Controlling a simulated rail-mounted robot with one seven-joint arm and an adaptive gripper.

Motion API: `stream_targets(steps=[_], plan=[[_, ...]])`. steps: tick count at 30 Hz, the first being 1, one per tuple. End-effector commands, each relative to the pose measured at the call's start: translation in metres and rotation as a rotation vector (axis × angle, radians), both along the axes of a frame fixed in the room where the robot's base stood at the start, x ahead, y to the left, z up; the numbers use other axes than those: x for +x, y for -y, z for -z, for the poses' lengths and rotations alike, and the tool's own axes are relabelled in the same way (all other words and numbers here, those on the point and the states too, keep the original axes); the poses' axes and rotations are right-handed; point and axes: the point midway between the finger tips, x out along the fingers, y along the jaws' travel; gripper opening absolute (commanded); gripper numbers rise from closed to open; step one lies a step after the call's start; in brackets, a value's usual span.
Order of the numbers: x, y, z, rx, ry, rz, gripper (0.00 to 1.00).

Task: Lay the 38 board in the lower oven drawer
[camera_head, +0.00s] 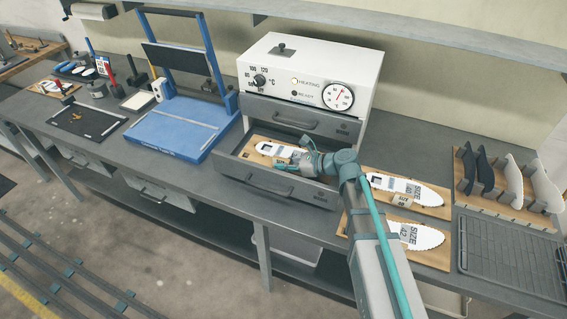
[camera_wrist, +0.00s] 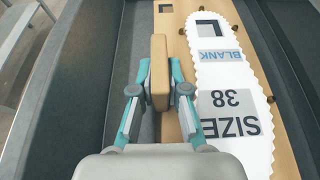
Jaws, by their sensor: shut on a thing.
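The 38 board (camera_wrist: 280,110) is a tan wooden board with a white scalloped insole (camera_wrist: 228,75) marked SIZE 38 and BLANK. In the head view the board (camera_head: 257,158) lies level inside the pulled-out lower oven drawer (camera_head: 272,186). My gripper (camera_wrist: 160,88) is shut on the board's upright wooden grip block (camera_wrist: 160,50). In the head view my gripper (camera_head: 298,161) is over the drawer's right part and hides some of the board. Whether the board touches the drawer floor cannot be told.
The upper oven drawer (camera_head: 297,118) is shut above, under the white control box (camera_head: 315,75). Boards marked 40 (camera_head: 405,190) and 42 (camera_head: 400,240) lie to the right. A blue press (camera_head: 180,128) stands left. A dark drawer wall (camera_wrist: 75,90) runs beside the board.

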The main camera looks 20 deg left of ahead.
Motion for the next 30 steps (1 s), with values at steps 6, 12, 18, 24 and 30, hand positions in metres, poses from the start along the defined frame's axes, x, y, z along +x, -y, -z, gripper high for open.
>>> stream_targets(steps=[6,12,18,24,30], plan=[[0.0,-0.0001,0.0036,0.001,0.0,0.001,0.0],[0.0,-0.0001,0.0059,0.001,0.0,0.001,0.0],[0.0,-0.0001,0.0058,0.0,0.0,0.001,0.39],[0.0001,-0.0001,0.0058,0.0,0.0,0.001,0.39],[-0.0004,0.0044,0.0026,0.0,0.001,0.002,0.39]])
